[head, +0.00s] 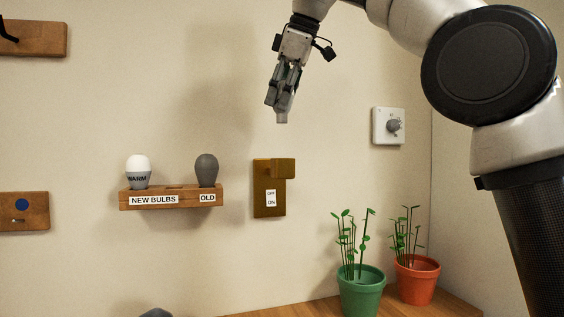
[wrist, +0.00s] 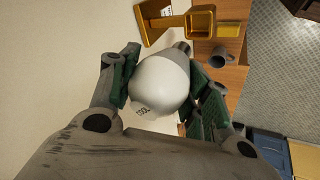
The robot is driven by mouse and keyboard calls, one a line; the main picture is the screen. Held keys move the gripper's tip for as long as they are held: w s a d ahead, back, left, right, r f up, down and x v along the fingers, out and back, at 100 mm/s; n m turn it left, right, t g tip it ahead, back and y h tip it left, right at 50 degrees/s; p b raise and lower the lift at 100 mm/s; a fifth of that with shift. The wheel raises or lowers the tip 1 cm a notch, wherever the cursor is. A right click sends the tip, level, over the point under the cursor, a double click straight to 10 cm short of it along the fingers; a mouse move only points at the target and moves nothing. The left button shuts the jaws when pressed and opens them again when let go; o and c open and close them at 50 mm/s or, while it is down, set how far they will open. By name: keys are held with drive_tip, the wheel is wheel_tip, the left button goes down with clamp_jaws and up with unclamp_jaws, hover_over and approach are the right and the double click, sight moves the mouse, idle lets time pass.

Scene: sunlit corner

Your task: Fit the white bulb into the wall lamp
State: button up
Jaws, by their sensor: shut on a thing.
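My gripper (head: 284,98) hangs above the wall lamp, pointing down, and is shut on a white bulb. In the wrist view the white bulb (wrist: 160,82) sits between the green finger pads, labelled "COOL", with its grey base pointing away from me. The brass wall lamp (head: 262,190) is on the wall below, apart from the bulb, with a boxy holder (head: 283,168) at its top and an OFF/ON label. Its holder also shows in the wrist view (wrist: 200,22). A white bulb marked "WARM" (head: 138,166) stands upright in the wooden rack.
The wooden rack (head: 187,187) reads "NEW BULBS" and "OLD"; a dark grey bulb (head: 207,168) stands over "OLD". A dial box (head: 388,126) is on the wall at right. Green (head: 361,292) and orange (head: 416,280) plant pots stand below. The wall between gripper and lamp is clear.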

wheel_tip(320, 180, down, 10)
drive_tip(key=shift+r, duration=0.15)
idle(0.3)
drive_tip(key=shift+f, duration=0.35)
drive_tip(key=shift+s+f, duration=0.1)
drive_tip(key=shift+f, duration=0.25)
drive_tip(key=o, duration=1)
drive_tip(key=shift+f, duration=0.1)
drive_tip(key=shift+r, duration=0.4)
drive_tip(key=v, duration=1.2)
drive_tip(key=shift+r, duration=0.4)
drive_tip(key=shift+d, duration=0.15)
